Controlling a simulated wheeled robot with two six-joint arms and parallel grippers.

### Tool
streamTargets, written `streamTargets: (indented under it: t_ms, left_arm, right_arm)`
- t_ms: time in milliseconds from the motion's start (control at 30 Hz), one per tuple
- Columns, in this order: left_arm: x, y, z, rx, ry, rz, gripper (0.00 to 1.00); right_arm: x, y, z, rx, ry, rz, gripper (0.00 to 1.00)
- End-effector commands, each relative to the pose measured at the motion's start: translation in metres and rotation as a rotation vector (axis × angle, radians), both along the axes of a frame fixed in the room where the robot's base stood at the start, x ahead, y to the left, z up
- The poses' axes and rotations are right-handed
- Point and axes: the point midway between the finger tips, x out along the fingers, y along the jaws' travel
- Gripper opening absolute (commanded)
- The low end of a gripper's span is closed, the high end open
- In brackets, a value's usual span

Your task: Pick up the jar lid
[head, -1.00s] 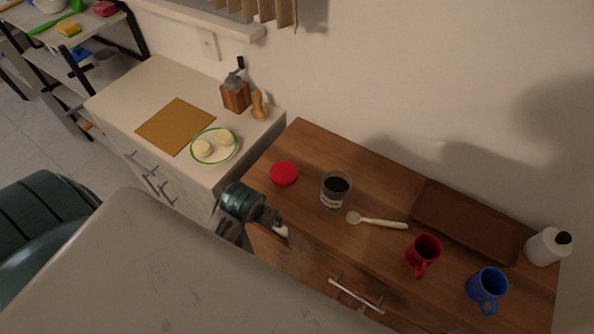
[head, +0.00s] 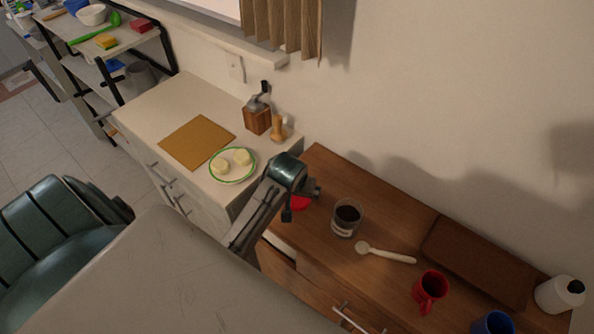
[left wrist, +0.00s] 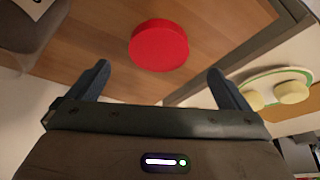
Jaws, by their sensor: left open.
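The jar lid (left wrist: 158,46) is a red disc lying flat on the wooden cabinet top. In the head view only part of the red lid (head: 300,203) shows, because my left gripper covers the rest. My left gripper (head: 303,200) is above the lid. In the left wrist view its two fingers (left wrist: 158,82) are spread apart and empty, with the lid ahead of and between them, not touching. The glass jar (head: 346,217) with dark contents stands open to the right of the lid. My right gripper is in neither view.
A white spoon (head: 388,254), a red mug (head: 429,290), a blue mug (head: 493,323), a brown tray (head: 478,262) and a white bottle (head: 560,294) are on the cabinet to the right. A plate (head: 233,178) with pale round pieces sits on the lighter counter.

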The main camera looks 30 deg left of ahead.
Motion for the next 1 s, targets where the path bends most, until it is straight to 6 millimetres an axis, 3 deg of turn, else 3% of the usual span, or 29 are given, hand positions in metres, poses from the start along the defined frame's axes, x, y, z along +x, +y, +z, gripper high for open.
streamTargets:
  t_ms: [233,500,833,1000]
  left_arm:
    - [0.006,0.003,-0.015,0.0,0.003,0.0,0.99]
    - [0.018,0.008,-0.048,0.0,0.002,-0.001,0.99]
    - [0.02,0.008,-0.054,0.0,0.0,-0.001,0.99]
    - [0.02,0.008,-0.054,0.0,0.0,-0.001,0.66]
  right_arm:
    - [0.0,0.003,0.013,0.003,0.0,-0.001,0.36]
    - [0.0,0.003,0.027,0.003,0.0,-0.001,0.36]
    - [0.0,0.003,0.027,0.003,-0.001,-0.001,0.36]
    - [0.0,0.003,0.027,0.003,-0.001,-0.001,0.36]
